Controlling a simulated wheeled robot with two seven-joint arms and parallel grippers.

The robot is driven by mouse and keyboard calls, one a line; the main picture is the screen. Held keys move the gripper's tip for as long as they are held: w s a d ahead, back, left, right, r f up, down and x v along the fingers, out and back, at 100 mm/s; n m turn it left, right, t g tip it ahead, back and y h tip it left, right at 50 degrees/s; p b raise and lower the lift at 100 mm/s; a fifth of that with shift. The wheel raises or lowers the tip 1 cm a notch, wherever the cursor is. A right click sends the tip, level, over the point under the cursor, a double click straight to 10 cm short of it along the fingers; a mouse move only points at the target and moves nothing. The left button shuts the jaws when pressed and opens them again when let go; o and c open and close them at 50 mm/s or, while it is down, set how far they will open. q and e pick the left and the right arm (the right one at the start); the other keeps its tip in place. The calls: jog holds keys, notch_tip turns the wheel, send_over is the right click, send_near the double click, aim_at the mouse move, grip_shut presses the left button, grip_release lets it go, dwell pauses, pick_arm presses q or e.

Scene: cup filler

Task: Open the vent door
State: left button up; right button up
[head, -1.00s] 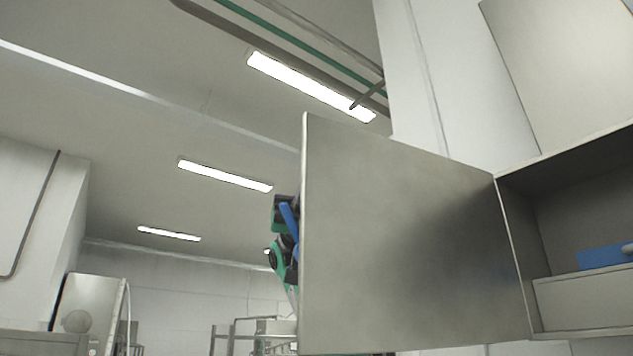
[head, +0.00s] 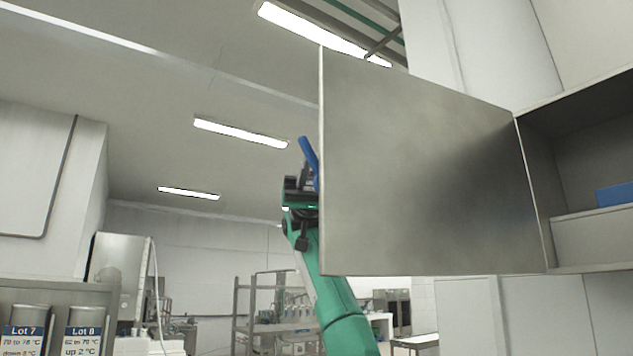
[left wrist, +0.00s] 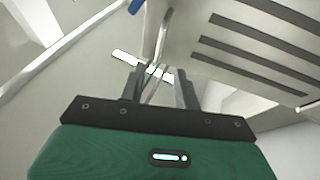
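The vent door (head: 420,170) is a flat grey metal panel, swung out from the open cabinet on its right, with its inner face towards the head camera. Its slotted face (left wrist: 255,40) shows at the upper right of the left wrist view. A blue bar (head: 308,155), probably its handle, sticks out past the door's left edge. My left gripper (head: 300,190) is just below the blue bar, beside that edge and partly hidden by the door. In the left wrist view my left gripper's fingers (left wrist: 160,88) stand apart with no object clearly held. My right gripper is out of view.
The open cabinet (head: 585,240) at the right holds a blue item (head: 615,194). A metal rack (head: 262,305) and lab equipment stand in the background. Containers labelled Lot 7 (head: 25,325) and Lot 8 are at the lower left. The space left of the door looks clear.

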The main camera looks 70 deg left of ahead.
pick_arm(q)
jog(key=shift+v, duration=1.5)
